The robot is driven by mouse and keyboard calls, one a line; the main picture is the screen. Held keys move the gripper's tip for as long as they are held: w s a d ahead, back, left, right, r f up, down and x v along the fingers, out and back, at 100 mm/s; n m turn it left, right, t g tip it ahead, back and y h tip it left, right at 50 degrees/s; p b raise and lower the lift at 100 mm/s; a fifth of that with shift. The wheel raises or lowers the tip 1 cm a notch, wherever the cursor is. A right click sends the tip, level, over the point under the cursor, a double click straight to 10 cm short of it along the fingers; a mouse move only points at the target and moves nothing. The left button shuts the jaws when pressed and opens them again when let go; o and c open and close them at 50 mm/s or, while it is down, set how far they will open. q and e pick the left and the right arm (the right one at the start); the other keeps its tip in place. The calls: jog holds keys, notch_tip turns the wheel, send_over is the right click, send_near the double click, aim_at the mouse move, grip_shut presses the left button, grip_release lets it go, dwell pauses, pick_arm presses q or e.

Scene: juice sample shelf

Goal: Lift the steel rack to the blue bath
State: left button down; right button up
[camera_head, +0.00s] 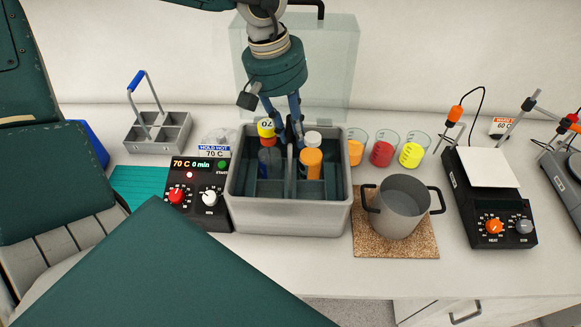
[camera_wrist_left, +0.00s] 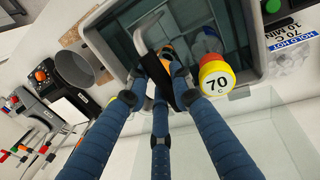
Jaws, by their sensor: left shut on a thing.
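The steel rack (camera_head: 291,178) stands inside the grey hot bath (camera_head: 290,218), its flat upright showing between two bottles. One bottle (camera_head: 311,164) has orange contents and a white cap. The other (camera_head: 269,158) looks dark and clear, with a yellow and red cap marked 70. My left gripper (camera_head: 290,140) comes down from above and is shut on the rack's dark handle grip (camera_wrist_left: 184,88). The fingers partly hide the handle and rack. A blue edge, perhaps the blue bath (camera_head: 95,138), shows at the left, mostly hidden by my body. My right gripper is out of view.
A blue-handled divided carrier (camera_head: 158,137) stands at back left. The control box (camera_head: 196,190) reads 70 C, 0 min. A clear lid (camera_head: 335,65) stands behind the bath. A pot (camera_head: 402,210), several beakers (camera_head: 382,150) and a hotplate (camera_head: 488,175) stand to the right.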

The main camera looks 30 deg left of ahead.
pick_arm(q)
jog(key=shift+w+r, duration=0.2)
jog(key=shift+r, duration=0.2)
notch_tip(320, 180, up, 9)
jog(key=b, duration=0.3)
jog(key=shift+r, duration=0.3)
notch_tip(320, 180, up, 5)
jog(key=p, duration=0.4)
jog(key=shift+r+p, duration=0.2)
jog(key=shift+p, duration=0.15)
jog(key=shift+s, duration=0.1)
